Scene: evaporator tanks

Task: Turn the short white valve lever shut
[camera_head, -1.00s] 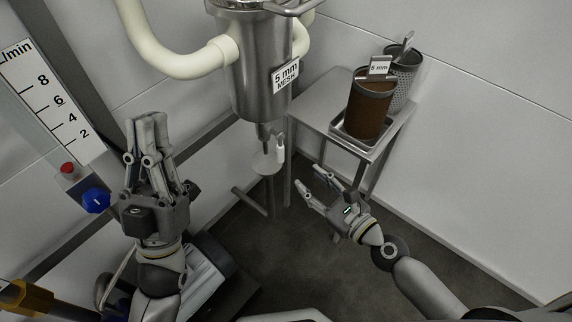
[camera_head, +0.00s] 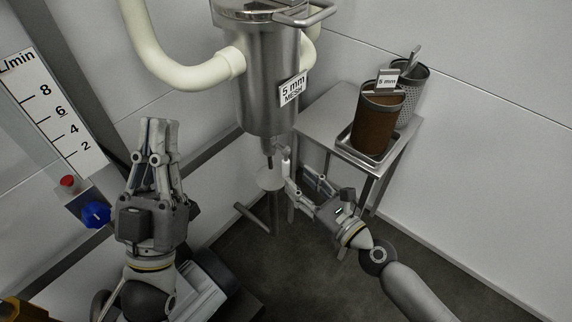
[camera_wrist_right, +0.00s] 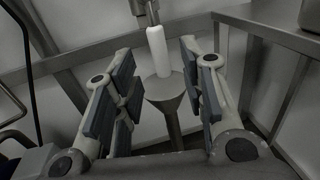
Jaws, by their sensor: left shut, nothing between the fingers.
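The short white valve lever (camera_wrist_right: 157,50) hangs upright under the steel strainer vessel (camera_head: 266,85). It lies between the fingertips of my right gripper in the wrist view, with a gap on both sides. In the head view the lever (camera_head: 286,163) is small and partly covered by my right gripper's fingers. My right gripper (camera_head: 299,178) is open and empty, with its fingertips close to the lever. My left gripper (camera_head: 158,126) is shut and empty, far to the left of the valve.
A round cup-like drain (camera_wrist_right: 164,88) stands under the valve. A steel table (camera_head: 318,116) to the right carries a tray with a brown mesh basket (camera_head: 378,120). A flow gauge (camera_head: 55,115), a red button and a blue knob (camera_head: 96,214) are at the left.

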